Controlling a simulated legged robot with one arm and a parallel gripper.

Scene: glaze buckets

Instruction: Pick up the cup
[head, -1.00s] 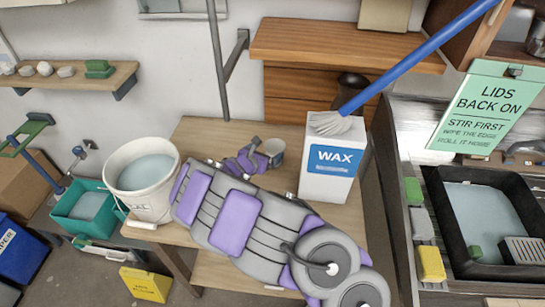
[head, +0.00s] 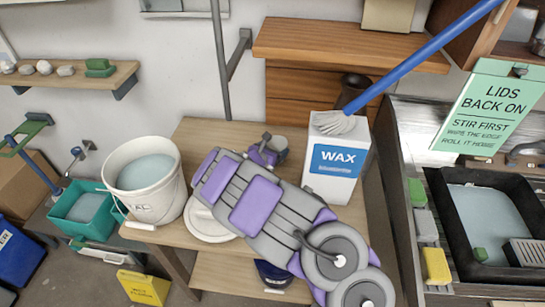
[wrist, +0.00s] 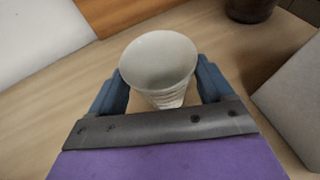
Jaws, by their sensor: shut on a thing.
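A pale, off-white cup (wrist: 158,62) with a ribbed lower side stands between the blue fingers of my gripper (wrist: 160,82) in the wrist view. The fingers are shut on it from both sides, and I look down onto its open mouth. In the head view my gripper (head: 268,151) is over the back part of the wooden table (head: 215,133), left of the wax box. My arm and gripper hide most of the cup there. I cannot tell whether its base touches the table.
The white wax box (head: 337,160), with a blue-handled brush on top, stands right of my gripper. A white bucket (head: 145,205) stands at the table's left. A round white lid (head: 207,224) lies partly under my arm. A dark vase (head: 353,90) is behind the box.

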